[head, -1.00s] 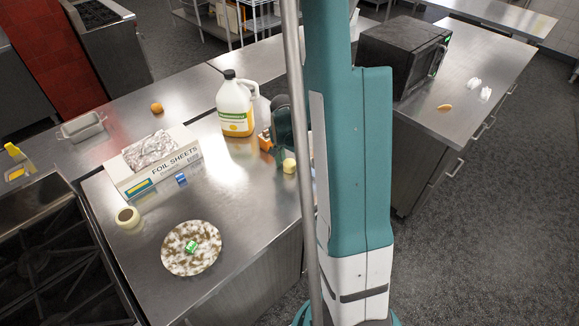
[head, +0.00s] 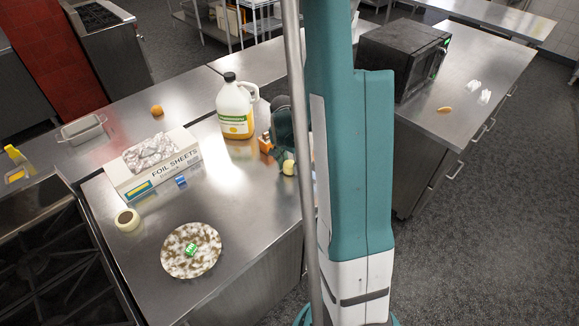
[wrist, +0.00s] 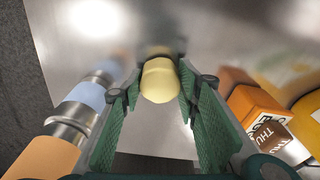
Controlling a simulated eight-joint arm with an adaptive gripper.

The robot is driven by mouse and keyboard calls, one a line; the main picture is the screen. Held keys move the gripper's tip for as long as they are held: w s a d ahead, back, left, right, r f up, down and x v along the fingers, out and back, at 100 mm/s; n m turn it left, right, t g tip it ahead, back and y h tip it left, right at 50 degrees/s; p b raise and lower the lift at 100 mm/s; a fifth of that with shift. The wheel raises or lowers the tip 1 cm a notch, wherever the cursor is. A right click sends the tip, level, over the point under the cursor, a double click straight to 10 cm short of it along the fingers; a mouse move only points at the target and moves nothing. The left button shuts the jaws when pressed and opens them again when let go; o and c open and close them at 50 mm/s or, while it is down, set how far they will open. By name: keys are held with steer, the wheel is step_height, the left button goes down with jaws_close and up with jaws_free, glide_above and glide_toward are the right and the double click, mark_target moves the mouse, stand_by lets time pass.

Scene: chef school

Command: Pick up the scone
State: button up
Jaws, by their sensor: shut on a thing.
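The scone, a pale yellow rounded lump (wrist: 159,80), sits between the fingertips of my gripper (wrist: 158,88) in the wrist view. The green fingers are closed on its two sides. In the head view the scone (head: 289,168) shows as a small yellow lump just below my dark green gripper (head: 283,148), at the right side of the steel counter (head: 225,175). My arm hides part of this area. I cannot tell whether the scone still touches the counter.
In the head view, a jug (head: 236,108), foil box (head: 155,165) and patterned plate (head: 191,250) share the counter. The front middle is clear.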

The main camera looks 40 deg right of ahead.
mark_target(289, 164)
steer(key=shift+r, duration=4.7)
